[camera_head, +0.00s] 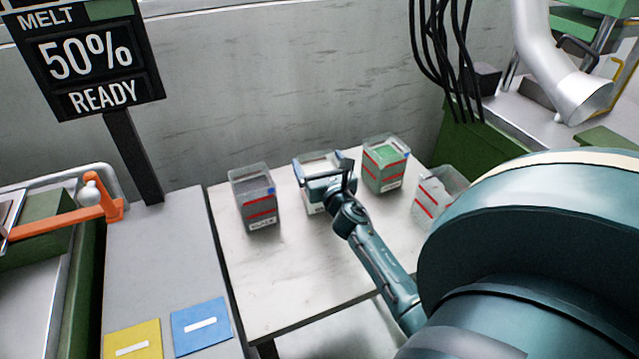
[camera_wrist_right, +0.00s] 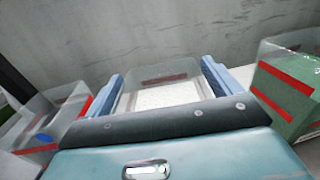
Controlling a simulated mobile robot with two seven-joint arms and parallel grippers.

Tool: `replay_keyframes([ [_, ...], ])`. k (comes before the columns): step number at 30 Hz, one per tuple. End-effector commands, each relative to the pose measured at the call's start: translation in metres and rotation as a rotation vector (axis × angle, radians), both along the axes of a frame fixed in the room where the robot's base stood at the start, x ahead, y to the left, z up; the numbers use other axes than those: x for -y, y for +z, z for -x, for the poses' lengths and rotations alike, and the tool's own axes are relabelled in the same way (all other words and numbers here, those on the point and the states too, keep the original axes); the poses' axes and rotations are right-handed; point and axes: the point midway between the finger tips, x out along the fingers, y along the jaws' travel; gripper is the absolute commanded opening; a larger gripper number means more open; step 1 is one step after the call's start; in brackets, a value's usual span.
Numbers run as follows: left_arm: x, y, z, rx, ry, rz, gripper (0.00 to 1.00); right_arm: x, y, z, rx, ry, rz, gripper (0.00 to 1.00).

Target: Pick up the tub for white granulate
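The tub for white granulate (camera_head: 316,207) is a clear box standing on the pale table, second from the left in the group of tubs. My right gripper (camera_head: 324,178) is over it and hides much of it in the head view. In the right wrist view, the tub (camera_wrist_right: 165,92) shows white granulate inside. The two blue fingers of the right gripper (camera_wrist_right: 165,88) are spread wide, one on each side of the tub. I see no clear grip, though contact with the walls is hard to judge. My left gripper is not in view.
A dark-filled tub (camera_head: 258,205) stands to the left and a green-filled tub (camera_head: 384,168) to the right, both close by. Another clear tub (camera_head: 430,198) is partly behind my arm. A wall (camera_head: 270,80) rises behind. The table's front left (camera_head: 270,290) is bare.

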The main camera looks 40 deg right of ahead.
Motion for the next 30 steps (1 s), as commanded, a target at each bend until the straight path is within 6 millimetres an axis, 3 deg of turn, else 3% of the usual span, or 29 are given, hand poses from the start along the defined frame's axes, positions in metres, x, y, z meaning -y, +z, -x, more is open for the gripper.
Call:
replay_keyframes([
  [24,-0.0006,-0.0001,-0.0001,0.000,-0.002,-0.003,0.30,-0.0001,0.0023,-0.0003,0.004,0.001,0.002,0.24],
  [30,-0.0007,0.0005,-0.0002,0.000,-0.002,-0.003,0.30,0.0000,0.0031,-0.0002,0.004,0.001,0.002,0.24],
])
